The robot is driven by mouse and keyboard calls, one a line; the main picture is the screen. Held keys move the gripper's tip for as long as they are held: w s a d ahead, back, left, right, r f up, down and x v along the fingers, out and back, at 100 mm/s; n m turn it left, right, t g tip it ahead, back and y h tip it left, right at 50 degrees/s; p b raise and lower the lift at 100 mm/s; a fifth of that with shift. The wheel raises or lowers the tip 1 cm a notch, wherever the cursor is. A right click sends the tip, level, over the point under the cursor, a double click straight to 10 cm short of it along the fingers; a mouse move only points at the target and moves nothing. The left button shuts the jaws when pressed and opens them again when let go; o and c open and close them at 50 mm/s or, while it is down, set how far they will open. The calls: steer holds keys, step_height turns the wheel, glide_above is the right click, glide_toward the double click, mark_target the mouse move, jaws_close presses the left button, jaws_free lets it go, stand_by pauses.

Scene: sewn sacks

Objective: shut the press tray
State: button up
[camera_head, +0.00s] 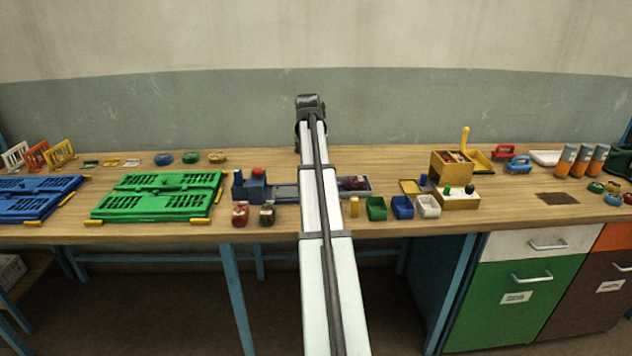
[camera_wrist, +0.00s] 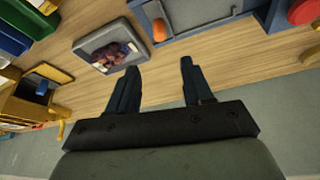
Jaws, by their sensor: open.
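The press (camera_head: 252,187) is a blue block with a red knob on top, left of my arm in the head view. Its grey tray (camera_head: 286,192) sticks out to the right, partly behind my arm. In the wrist view the press tray (camera_wrist: 205,14) is a grey panel with a blue-grey rim at the top, with an orange knob (camera_wrist: 160,31) near its outer end. My gripper (camera_wrist: 158,66) is open and empty, its two fingers apart, pointing toward the tray's outer end without visible contact. The head view hides the fingers behind my arm.
A separate grey tray with dark red contents (camera_wrist: 110,46) lies beside the press tray; it shows in the head view too (camera_head: 354,185). Red and dark jars (camera_head: 240,213) stand before the press. Small bins (camera_head: 402,207) are to the right, a green crate (camera_head: 160,195) to the left.

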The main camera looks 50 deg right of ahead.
steer(key=x, duration=1.3)
steer(key=shift+w+f, duration=0.1)
steer(key=shift+f, duration=0.25)
steer(key=shift+c, duration=0.3)
jaws_close()
